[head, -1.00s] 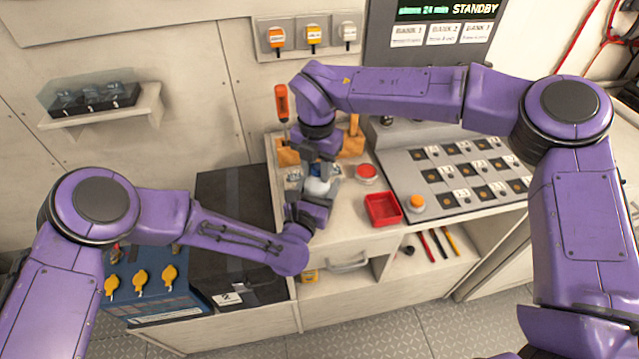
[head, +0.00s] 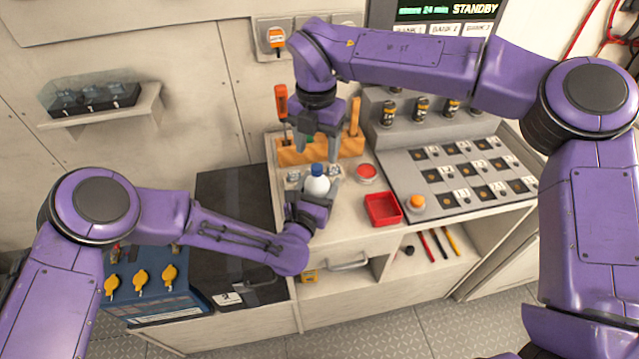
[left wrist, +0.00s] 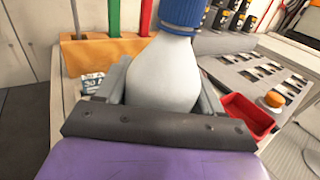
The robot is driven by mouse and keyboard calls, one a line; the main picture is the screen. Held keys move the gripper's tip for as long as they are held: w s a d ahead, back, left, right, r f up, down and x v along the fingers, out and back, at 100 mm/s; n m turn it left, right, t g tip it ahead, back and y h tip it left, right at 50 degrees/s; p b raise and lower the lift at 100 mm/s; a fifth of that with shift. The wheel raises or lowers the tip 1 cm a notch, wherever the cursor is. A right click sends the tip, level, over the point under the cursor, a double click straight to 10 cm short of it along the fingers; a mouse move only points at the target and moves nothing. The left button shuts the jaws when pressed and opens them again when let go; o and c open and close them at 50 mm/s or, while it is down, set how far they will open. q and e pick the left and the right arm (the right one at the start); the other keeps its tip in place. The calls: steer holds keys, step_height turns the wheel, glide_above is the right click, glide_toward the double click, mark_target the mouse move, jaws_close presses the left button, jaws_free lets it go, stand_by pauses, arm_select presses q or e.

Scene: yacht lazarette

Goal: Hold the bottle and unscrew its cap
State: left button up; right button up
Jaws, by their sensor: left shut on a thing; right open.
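The white bottle (head: 317,185) stands upright at the counter's front left, with its blue cap (head: 317,169) on top. My left gripper (head: 318,188) is shut on the bottle's body from the front. In the left wrist view the white bottle (left wrist: 165,75) sits between the fingers, and the ribbed blue cap (left wrist: 183,14) is partly cut off by the top edge. My right gripper (head: 318,150) is open and empty, pointing down above the cap and apart from it.
A wooden rack (head: 290,152) with upright tools, including an orange-handled screwdriver (head: 282,103), stands just behind. A dark box (head: 235,215) is at left.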

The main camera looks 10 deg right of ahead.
steer(key=shift+r, duration=0.75)
arm_select(q)
steer(key=o, duration=1.4)
steer(key=v, duration=1.2)
